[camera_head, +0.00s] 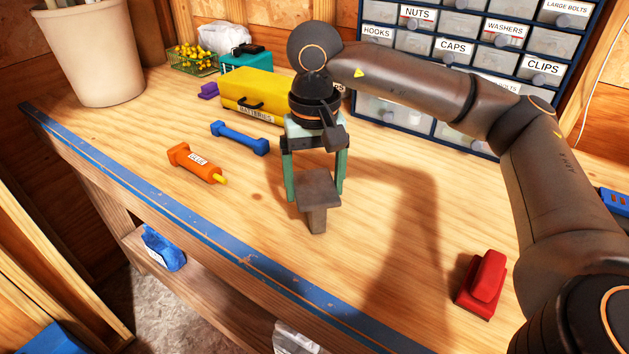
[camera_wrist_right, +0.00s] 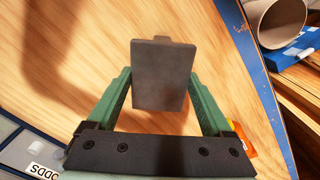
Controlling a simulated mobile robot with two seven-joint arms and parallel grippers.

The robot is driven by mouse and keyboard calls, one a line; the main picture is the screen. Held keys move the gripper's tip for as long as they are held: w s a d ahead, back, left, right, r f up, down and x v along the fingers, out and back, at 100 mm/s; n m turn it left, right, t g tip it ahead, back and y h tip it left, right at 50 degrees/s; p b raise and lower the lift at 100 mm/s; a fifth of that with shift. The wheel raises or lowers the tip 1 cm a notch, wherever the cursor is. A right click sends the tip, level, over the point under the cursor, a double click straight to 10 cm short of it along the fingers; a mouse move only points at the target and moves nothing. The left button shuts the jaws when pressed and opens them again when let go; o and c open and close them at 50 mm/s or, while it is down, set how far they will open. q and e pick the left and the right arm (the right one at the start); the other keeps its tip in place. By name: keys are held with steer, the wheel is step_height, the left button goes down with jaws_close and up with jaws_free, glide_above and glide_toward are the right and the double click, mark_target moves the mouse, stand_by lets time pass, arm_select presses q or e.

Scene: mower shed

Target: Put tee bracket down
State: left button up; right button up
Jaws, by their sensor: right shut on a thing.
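The grey tee bracket (camera_head: 319,188) is in my right gripper (camera_head: 315,190), over the middle of the wooden workbench. Its flat plate is on top and its stem points down to the bench. I cannot tell whether the stem's foot touches the wood. The right gripper's green fingers are on either side of the bracket. In the right wrist view the bracket's plate (camera_wrist_right: 160,75) shows between the fingertips (camera_wrist_right: 160,88), and its stem is mostly hidden behind the plate. My left gripper is not in view.
The workbench (camera_head: 240,215) has clear wood around the bracket. An orange glue tube (camera_head: 196,162), a blue bar-shaped piece (camera_head: 239,138) and a yellow batteries box (camera_head: 250,95) lie left and behind. A red block (camera_head: 482,283) sits at right. A drawer cabinet (camera_head: 450,47) stands behind.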

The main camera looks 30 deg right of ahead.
mark_target(314, 186)
steer(key=shift+f, duration=0.2)
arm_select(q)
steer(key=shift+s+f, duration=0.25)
arm_select(e)
steer(key=o, duration=0.8)
steer(key=shift+r, duration=0.1)
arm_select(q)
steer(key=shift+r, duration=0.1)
arm_select(e)
steer(key=shift+r, duration=0.1)
steer(key=shift+r, duration=0.25)
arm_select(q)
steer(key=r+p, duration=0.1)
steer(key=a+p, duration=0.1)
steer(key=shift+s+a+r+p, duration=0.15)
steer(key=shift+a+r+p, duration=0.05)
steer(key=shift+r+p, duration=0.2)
arm_select(e)
step_height(314, 186, up, 12)
steer(key=shift+f, duration=0.15)
